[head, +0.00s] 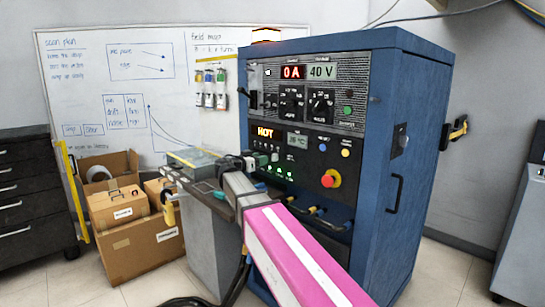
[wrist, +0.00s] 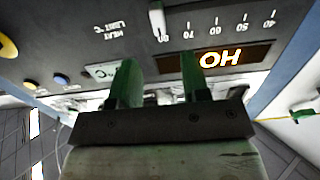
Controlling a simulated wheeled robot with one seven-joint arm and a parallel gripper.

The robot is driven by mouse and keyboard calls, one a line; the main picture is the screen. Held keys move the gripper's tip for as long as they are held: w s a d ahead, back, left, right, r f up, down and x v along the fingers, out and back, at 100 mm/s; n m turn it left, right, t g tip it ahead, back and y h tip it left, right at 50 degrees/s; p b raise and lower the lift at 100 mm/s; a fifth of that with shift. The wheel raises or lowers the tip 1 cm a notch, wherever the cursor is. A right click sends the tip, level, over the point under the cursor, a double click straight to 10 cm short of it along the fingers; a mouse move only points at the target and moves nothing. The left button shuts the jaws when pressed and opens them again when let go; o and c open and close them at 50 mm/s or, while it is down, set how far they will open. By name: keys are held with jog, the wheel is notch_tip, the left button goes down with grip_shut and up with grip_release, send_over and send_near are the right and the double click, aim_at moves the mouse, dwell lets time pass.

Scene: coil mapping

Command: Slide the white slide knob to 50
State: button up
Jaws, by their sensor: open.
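The white slide knob (wrist: 157,20) shows at the top of the wrist view, which sees the panel upside down. It stands by the 80 mark of a scale (wrist: 217,25) whose marks 70, 60, 50 and 40 run off to the right. My gripper (wrist: 158,82) is open, with its two green fingers apart and nothing visible between them. The fingers are below the knob in that view and apart from it. In the head view my gripper (head: 262,158) is in front of the lower panel of the blue cabinet (head: 405,150); I cannot make out the knob there.
A lit HOT display (head: 266,133) and a temperature display (head: 297,140) are near my gripper. A red stop button (head: 331,179) is to the right. A bench with a clear-lidded case (head: 195,158) and cardboard boxes (head: 140,245) stand left.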

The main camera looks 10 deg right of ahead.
aim_at(273, 155)
jog(key=x, duration=0.7)
jog(key=shift+w+d, duration=0.25)
jog(key=shift+d, duration=0.1)
grip_shut()
